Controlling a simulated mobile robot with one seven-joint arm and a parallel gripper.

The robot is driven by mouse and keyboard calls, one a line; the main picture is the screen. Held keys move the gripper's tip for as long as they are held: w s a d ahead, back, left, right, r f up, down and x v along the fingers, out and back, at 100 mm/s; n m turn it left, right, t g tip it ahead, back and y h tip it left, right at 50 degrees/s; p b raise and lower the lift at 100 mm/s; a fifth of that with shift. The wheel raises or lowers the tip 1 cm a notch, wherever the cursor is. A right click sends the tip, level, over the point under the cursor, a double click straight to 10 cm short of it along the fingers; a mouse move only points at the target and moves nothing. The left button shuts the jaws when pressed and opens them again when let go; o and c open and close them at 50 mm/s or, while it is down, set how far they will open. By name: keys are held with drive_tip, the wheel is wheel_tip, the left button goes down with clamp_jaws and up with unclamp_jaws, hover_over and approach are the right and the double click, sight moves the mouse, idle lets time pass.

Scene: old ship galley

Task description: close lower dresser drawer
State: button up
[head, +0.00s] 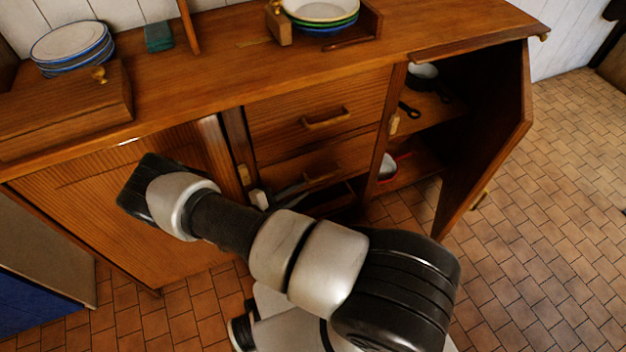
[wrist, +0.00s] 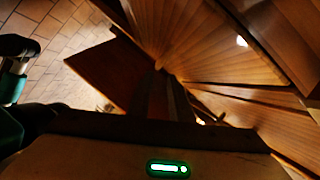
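The wooden dresser (head: 80,183) stands in front of me. Its upper drawer (head: 290,118) looks flush, with a wooden handle. The lower drawer (head: 345,155) is below it, also with a wooden handle. A dark gap with a grey metallic item shows beneath that handle, partly hidden by my arm; I cannot tell how far the drawer is out. My gripper's body fills the bottom of the wrist view, with a green light (wrist: 168,168). Its fingertips are not clear, so neither opening nor contact can be told.
The dresser's right door (head: 490,150) stands wide open, with pans (head: 423,76) on the shelf inside. Plates (head: 72,46), a wooden box (head: 75,110) and a plate rack (head: 368,22) are on top. Tiled floor (head: 560,190) is free at the right.

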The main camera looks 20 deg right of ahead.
drive_tip(key=v, duration=0.6)
idle(0.5)
